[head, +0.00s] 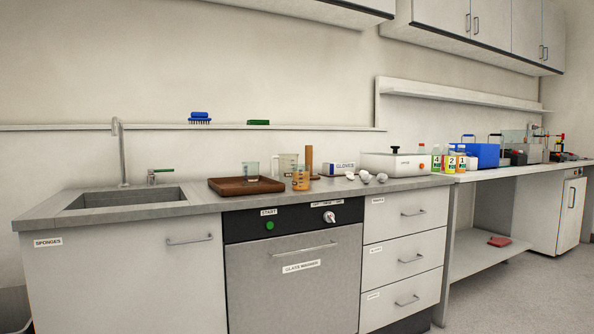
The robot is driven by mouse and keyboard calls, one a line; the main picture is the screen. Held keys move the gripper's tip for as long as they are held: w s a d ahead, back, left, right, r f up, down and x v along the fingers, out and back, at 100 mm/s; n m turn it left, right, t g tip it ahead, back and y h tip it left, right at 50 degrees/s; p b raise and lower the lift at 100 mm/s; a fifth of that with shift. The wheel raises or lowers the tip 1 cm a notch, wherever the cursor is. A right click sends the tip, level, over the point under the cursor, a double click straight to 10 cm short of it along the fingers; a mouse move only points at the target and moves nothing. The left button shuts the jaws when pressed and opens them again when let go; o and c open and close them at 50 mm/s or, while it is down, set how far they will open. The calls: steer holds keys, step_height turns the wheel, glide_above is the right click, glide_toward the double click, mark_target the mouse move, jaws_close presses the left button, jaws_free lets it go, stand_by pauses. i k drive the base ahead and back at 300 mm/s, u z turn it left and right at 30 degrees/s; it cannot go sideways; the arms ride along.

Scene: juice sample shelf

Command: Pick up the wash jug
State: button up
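A clear jug with a pale tint (287,161), which looks like the wash jug, stands upright on the grey counter (215,197) beside the sink. A beaker with amber liquid (301,181) stands in front of it and overlaps its lower right part. A clear beaker (251,170) stands to its left on a brown wooden board (225,185). A brown upright cylinder (309,157) is close behind on the right. My gripper is not in view.
Several small whitish round items (365,177) lie right of the jug, before a gloves box (341,168) and a white lidded device (396,164). The sink (130,197) with its tall tap (121,150) is at left. A glass washer (292,275) sits below the counter.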

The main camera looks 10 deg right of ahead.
mark_target(285, 161)
steer(key=u, duration=0.75)
steer(key=i, duration=1.15)
steer(key=z, duration=0.05)
